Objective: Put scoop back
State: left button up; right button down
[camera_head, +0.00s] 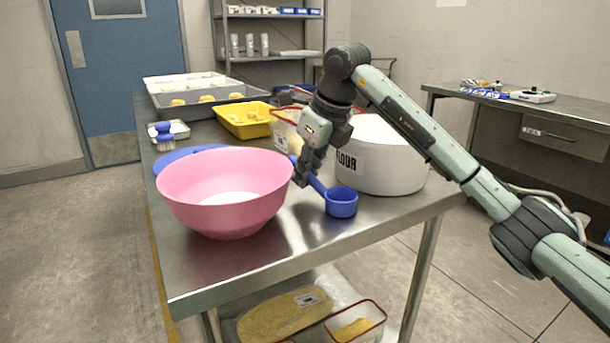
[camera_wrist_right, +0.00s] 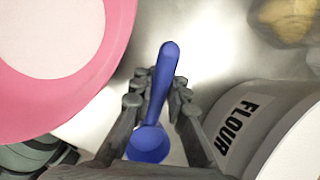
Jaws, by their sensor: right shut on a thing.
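The blue scoop (camera_head: 341,203) is in my right gripper (camera_head: 303,177), between the pink bowl and the flour tub. Its cup is towards the front of the table and its handle slants up through the fingers. In the right wrist view the scoop (camera_wrist_right: 150,142) lies between the two fingers (camera_wrist_right: 155,92), which close on its handle. I cannot tell whether the cup touches the table. The white flour tub (camera_head: 383,168), labelled FLOUR, stands right of the gripper. It also shows in the wrist view (camera_wrist_right: 240,115). My left gripper is not in view.
The pink bowl (camera_head: 226,200) with white contents stands close left of the gripper. A blue lid (camera_head: 185,161), a blue brush (camera_head: 164,137), a yellow tray (camera_head: 243,120) and a grey tray (camera_head: 212,98) lie behind. The table's front (camera_head: 270,253) is clear.

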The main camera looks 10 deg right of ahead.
aim_at(322, 193)
jog(key=c, duration=1.5)
grip_release()
jog(key=shift+s+d+r, duration=0.1)
jog(key=shift+r, duration=0.4)
jog(key=v, duration=1.1)
jog(key=shift+s, duration=0.1)
